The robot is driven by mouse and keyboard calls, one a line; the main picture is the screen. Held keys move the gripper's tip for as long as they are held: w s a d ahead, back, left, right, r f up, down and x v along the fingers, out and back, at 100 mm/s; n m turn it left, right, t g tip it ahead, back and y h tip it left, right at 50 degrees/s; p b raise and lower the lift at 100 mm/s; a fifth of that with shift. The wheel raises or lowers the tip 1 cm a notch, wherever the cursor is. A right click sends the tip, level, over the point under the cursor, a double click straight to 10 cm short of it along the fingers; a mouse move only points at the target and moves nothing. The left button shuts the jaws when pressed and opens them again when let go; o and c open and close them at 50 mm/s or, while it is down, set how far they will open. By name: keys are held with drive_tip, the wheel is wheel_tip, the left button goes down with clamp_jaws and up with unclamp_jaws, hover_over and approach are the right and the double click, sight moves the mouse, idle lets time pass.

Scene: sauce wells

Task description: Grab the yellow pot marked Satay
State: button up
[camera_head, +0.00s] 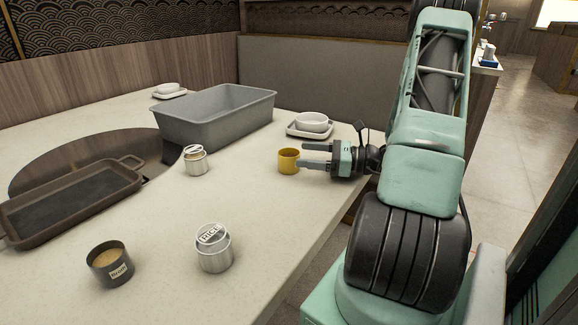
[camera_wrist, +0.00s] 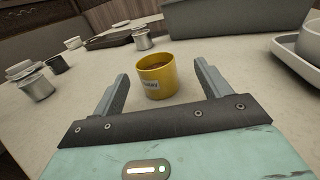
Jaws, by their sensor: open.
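The yellow pot (camera_head: 288,161) stands upright on the pale table near its right edge. In the wrist view the yellow pot (camera_wrist: 157,76) has a small white label, too small to read surely, and brown contents. My gripper (camera_head: 314,156) comes in from the right, low over the table, with its fingers pointing at the pot. In the wrist view my gripper (camera_wrist: 160,84) is open, with one finger to each side of the pot's near part. I see gaps between both fingers and the pot. Nothing is held.
A grey bin (camera_head: 215,118) stands behind, and a white bowl on a saucer (camera_head: 311,123) stands behind the pot. Metal tins (camera_head: 213,250) (camera_head: 195,160), a dark pot (camera_head: 109,264) and a brown tray (camera_head: 75,203) lie to the left. The table between them is clear.

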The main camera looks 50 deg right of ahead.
sight(282, 152)
drive_tip(key=x, duration=0.3)
drive_tip(key=b+x, duration=0.1)
drive_tip(key=x, duration=0.3)
drive_tip(key=shift+a+r, duration=0.15)
drive_tip(key=shift+a, duration=0.2)
drive_tip(key=c, duration=1.1)
